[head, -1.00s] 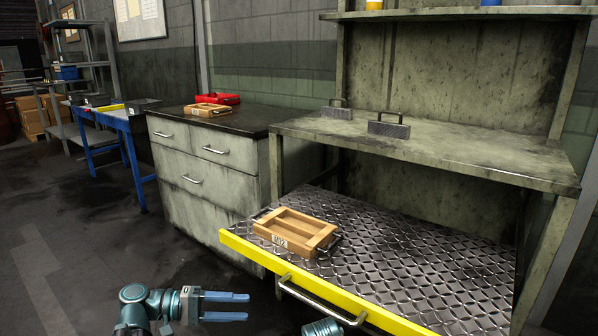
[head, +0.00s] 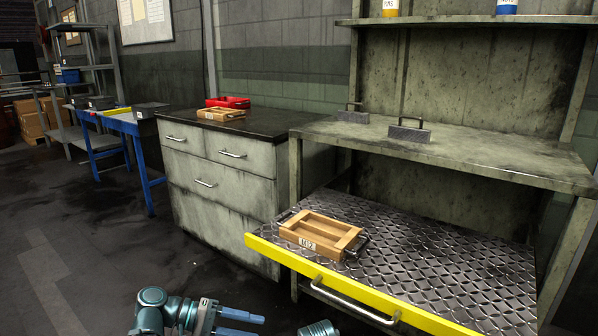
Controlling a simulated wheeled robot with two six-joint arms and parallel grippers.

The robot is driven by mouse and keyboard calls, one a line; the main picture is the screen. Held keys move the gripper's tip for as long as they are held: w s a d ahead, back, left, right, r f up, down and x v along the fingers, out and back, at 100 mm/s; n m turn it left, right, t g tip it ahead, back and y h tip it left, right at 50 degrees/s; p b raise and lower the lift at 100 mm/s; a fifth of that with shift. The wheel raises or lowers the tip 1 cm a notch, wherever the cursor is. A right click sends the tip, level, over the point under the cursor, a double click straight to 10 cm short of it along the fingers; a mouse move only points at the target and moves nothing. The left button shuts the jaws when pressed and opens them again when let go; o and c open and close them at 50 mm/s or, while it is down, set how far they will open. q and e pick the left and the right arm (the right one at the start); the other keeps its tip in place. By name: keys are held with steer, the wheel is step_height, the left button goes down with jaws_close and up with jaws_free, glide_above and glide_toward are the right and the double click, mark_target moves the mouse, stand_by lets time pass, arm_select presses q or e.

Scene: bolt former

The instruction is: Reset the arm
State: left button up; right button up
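My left gripper (head: 240,325) is low in the head view, left of the drawer. Its two blue fingers point right and are spread apart with nothing between them. A rounded teal part of my other arm shows at the bottom edge, but my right gripper itself is not in view. A wooden tray labelled M12 (head: 318,233) with metal handles sits on the pulled-out diamond-plate drawer (head: 440,262). My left gripper is apart from the tray and the drawer.
The drawer has a yellow front edge (head: 385,305) and a metal handle (head: 350,303). A grey cabinet (head: 215,185) holds a red tray (head: 228,102) and another wooden tray (head: 220,115). A blue table (head: 135,125) stands at the far left. The floor at left is clear.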

arm_select(q)
steer(key=s+d+f+m+g+y+p, duration=0.3)
steer(key=s+d+f+m+y+p, duration=0.2)
steer(key=s+d+f+y, duration=0.45)
steer(key=a+r+t+y+p, duration=0.1)
steer(key=a+r+y+p, duration=0.1)
steer(key=r+p, duration=1.8)
steer(key=a+r+m+y+p, duration=0.1)
steer(key=r+y+p, duration=0.3)
steer(key=r+p, duration=1.6)
steer(key=shift+a+m+t, duration=0.3)
steer(key=shift+a+t, duration=0.1)
steer(key=shift+a, duration=0.1)
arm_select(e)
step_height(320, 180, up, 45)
arm_select(q)
steer(key=shift+w+f, duration=0.1)
steer(key=shift+d, duration=0.1)
